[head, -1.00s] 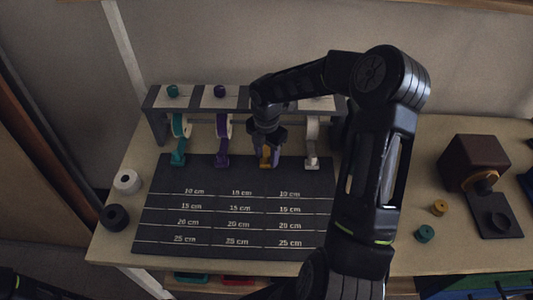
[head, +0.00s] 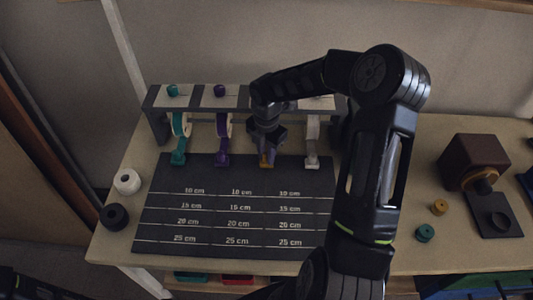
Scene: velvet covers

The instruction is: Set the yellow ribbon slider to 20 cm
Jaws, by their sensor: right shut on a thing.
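The yellow ribbon slider (head: 264,164) is at the back edge of the dark measuring board (head: 190,240), above the 10 cm line. My right gripper (head: 266,157) reaches down from above and is shut on the slider; the fingers hide part of it. The yellow slider's ribbon and spool are hidden behind my arm. The board has lines marked 10, 15, 20 and 25 cm. The 20 cm line (head: 238,223) is clear, well in front of the slider. My left gripper is not clearly in view.
A white roll (head: 127,181) and a black roll (head: 114,217) stand left. A brown block device (head: 473,163) stands right. The board's front is bare.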

